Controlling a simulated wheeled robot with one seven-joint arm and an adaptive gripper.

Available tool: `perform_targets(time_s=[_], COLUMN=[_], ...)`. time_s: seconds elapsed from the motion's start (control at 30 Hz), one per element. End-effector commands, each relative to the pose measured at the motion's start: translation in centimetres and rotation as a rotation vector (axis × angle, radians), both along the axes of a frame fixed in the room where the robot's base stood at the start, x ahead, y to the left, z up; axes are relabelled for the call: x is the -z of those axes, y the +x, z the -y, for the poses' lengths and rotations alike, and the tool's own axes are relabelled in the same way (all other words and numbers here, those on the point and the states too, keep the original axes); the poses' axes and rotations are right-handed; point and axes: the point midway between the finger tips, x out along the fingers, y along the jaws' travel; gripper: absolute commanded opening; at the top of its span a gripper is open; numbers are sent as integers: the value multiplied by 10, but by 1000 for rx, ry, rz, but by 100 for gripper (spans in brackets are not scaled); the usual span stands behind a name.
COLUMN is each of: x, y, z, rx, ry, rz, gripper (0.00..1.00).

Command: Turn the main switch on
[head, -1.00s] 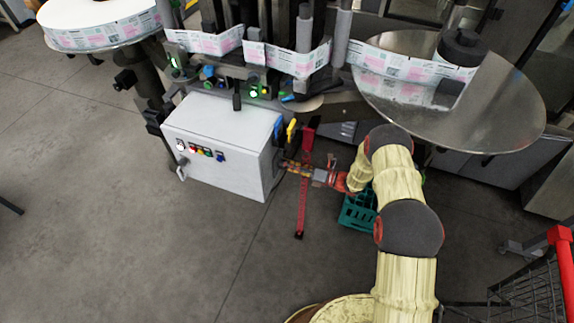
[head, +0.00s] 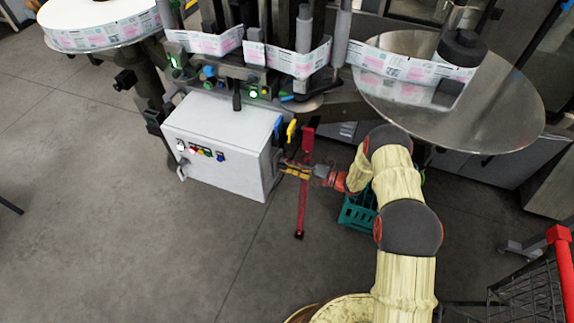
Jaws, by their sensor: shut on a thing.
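A red bar (head: 302,200) stands close beside my gripper. A yellow handle (head: 291,130) is just above it. A green crate (head: 357,212) sits below my forearm, and a shopping cart (head: 535,285) is at the lower right. The floor in front of the box is clear.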

Motion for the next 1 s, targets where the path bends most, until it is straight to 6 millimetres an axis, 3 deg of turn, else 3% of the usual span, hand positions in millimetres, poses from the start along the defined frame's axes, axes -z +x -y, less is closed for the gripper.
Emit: perform_targets(time_s=[0.23,0.27,0.57,1.0], x=[0,0,0,0], y=[1,1,1,-2], z=[1,1,0,9], rx=[4,4,2,3], ry=[0,-1,-1,1], rz=[0,1,1,0], gripper=[6,31,48,49])
